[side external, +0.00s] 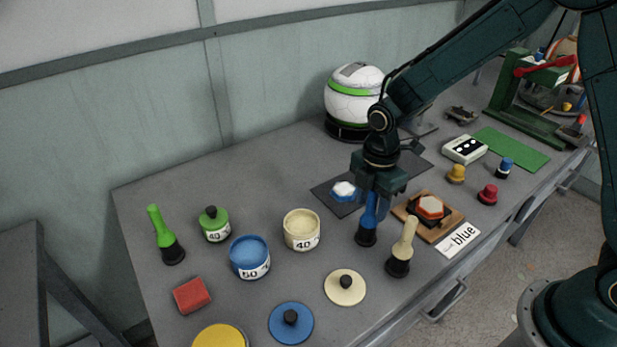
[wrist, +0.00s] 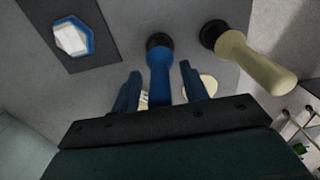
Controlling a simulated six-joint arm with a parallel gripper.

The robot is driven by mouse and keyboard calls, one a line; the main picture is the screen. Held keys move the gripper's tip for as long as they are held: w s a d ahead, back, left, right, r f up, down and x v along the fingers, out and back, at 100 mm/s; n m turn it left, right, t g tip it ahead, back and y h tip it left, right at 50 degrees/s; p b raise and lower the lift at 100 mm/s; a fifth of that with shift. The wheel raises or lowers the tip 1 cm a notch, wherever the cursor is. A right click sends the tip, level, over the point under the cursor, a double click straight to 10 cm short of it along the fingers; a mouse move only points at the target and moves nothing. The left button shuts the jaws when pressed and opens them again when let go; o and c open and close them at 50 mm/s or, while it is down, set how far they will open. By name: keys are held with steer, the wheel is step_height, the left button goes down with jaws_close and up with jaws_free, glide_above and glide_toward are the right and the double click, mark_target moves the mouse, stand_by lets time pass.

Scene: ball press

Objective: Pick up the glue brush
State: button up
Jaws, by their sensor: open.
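Several brushes stand upright in black bases on the grey bench. The blue brush (side external: 368,222) is directly under my gripper (side external: 376,196). In the wrist view the blue handle (wrist: 160,72) lies between the two fingers of my gripper (wrist: 160,80), with a gap visible on each side. The fingers are open. The top of the blue handle is hidden by the gripper in the side view. A cream brush (side external: 402,247) stands just to the right, and shows in the wrist view (wrist: 252,60). A green brush (side external: 164,234) stands at the far left.
An open cream jar (side external: 302,230) and open blue jar (side external: 249,258) stand left. A dark mat (side external: 324,197) carries a blue-and-white hexagonal piece. A ball (side external: 355,92) sits behind.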

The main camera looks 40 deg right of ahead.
jaws_close()
steer(key=shift+r, duration=0.15)
stand_by(0.4)
step_height(320, 180, up, 20)
stand_by(0.6)
stand_by(0.4)
